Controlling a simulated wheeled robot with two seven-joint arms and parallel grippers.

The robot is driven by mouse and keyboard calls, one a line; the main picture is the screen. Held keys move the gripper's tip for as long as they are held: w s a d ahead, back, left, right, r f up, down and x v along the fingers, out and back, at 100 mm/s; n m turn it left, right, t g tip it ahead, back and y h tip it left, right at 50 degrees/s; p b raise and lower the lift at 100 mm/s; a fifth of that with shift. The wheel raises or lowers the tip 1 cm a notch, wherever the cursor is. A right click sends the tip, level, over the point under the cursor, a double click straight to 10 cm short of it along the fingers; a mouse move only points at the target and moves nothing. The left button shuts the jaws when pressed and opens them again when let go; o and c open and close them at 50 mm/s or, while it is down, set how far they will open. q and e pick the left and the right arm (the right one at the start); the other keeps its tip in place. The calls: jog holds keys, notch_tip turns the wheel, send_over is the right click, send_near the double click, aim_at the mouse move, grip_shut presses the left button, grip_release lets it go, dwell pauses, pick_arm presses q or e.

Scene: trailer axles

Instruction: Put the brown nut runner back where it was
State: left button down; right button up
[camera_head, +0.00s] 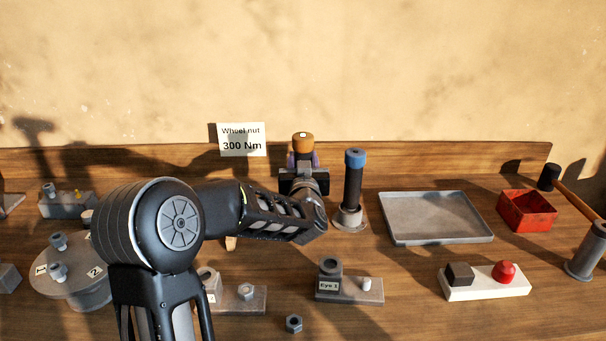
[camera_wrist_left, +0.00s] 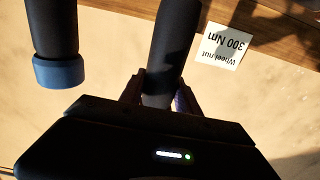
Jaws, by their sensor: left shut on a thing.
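The brown nut runner shows its orange-brown cap (camera_head: 303,141) above my left gripper in the head view. In the left wrist view its dark shaft (camera_wrist_left: 175,45) runs between the fingers. My left gripper (camera_head: 303,170), also in the left wrist view (camera_wrist_left: 160,92), is shut on it. The runner looks about upright; its lower end is hidden behind my gripper and arm, so I cannot tell whether it touches anything below. My right gripper is not in view.
A blue-capped nut runner (camera_head: 354,185) stands in a grey round holder close to the right of my gripper. A "Wheel nut 300 Nm" card (camera_head: 242,140) stands behind. A grey tray (camera_head: 435,239), red box (camera_head: 527,211) and "Eye 1" block (camera_head: 349,291) lie to the right and front.

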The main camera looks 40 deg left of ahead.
pick_arm(q)
jog(key=shift+f, duration=1.9)
jog(key=shift+f+b, duration=0.2)
jog(key=shift+b, duration=0.1)
jog(key=c, duration=0.9)
grip_release()
jog(key=shift+f, duration=0.1)
jog(key=shift+o, duration=0.2)
jog(key=shift+p, duration=0.3)
jog(key=shift+s+d, duration=0.15)
jog(key=b+v, duration=0.2)
jog(key=v, duration=0.5)
jog(key=shift+s+r, duration=0.2)
jog(key=shift+s, duration=0.05)
